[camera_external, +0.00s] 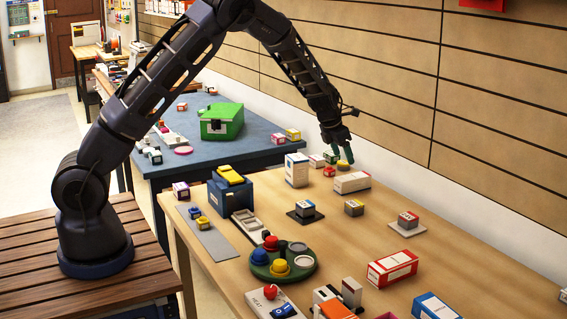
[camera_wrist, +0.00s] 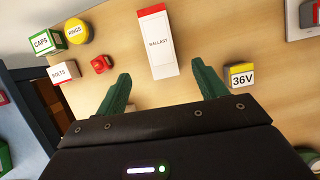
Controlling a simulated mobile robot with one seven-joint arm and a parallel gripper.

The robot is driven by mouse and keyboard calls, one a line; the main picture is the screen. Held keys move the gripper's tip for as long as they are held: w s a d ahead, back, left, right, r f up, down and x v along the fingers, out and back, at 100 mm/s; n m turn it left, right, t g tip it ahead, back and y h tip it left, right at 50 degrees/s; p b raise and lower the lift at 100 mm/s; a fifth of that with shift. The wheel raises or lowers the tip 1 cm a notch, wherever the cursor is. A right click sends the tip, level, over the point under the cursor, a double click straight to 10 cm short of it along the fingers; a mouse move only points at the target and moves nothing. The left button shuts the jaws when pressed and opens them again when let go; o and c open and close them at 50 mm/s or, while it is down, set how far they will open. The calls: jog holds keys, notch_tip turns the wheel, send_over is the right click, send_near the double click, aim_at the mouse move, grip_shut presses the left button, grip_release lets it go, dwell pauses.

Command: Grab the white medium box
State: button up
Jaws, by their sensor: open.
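A white box with a red end, lettered BALLAST (camera_wrist: 158,45), lies flat on the wooden table in the wrist view. My gripper (camera_external: 341,156) is above the table's far end, near this box. In the wrist view my gripper (camera_wrist: 161,76) is open and empty. Its green fingers point towards the box's near end, one on each side in the picture. Another white box (camera_external: 297,170) stands upright to the left; which one is medium is not certain.
Close by are a yellow RINGS tin (camera_wrist: 77,31), a green CAPS box (camera_wrist: 47,41), a small red block (camera_wrist: 101,64) and a yellow-black 36V block (camera_wrist: 240,76). The wall (camera_external: 400,100) runs behind the table. Bare wood surrounds the BALLAST box.

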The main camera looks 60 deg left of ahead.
aim_at(353, 176)
jog(key=shift+w+a+f, duration=0.1)
jog(key=shift+w+f, duration=0.15)
jog(key=shift+f, duration=0.25)
jog(key=x, duration=0.5)
jog(key=shift+f, duration=0.15)
jog(key=shift+w+x, duration=0.25)
jog(key=shift+x, duration=2.3)
jog(key=c, duration=1.3)
jog(key=shift+w, duration=0.1)
